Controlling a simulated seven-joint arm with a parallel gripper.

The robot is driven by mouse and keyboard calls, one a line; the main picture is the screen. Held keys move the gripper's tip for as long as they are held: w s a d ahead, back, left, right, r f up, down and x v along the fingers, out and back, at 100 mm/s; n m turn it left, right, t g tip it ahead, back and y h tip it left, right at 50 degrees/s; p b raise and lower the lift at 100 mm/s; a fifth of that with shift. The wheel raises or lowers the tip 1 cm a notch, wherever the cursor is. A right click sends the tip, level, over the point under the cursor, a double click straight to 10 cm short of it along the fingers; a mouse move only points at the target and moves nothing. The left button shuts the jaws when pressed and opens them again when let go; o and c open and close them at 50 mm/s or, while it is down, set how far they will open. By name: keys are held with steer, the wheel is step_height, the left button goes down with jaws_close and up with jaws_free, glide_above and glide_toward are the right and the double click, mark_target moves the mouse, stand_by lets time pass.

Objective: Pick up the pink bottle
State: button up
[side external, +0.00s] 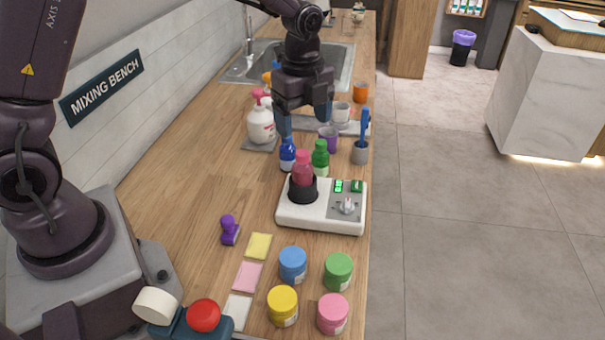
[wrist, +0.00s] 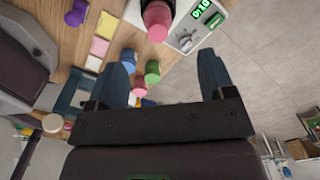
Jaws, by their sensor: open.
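The pink bottle (side external: 302,168) stands upright in a black round holder (side external: 302,190) on a white device (side external: 318,218) with green displays and a knob. Its lower part is hidden by the holder. My gripper (side external: 304,124) is open and empty, pointing down above the bench, higher than the bottle and a little behind it. In the wrist view the bottle (wrist: 157,18) shows at the top edge, beyond and roughly between the spread fingers of my gripper (wrist: 165,65). The fingers do not touch it.
A blue bottle (side external: 287,154) and a green bottle (side external: 320,158) stand close behind the pink one. A white pump bottle (side external: 261,124), a purple cup (side external: 328,138) and a grey cup (side external: 360,152) are near. Several coloured jars stand in front. The bench left of the device is mostly clear.

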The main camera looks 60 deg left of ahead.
mark_target(303, 167)
step_height(303, 167, down, 11)
steer(key=shift+s+f, duration=0.1)
steer(key=shift+f, duration=0.05)
stand_by(0.4)
steer(key=c, duration=1.1)
steer(key=shift+r, duration=0.2)
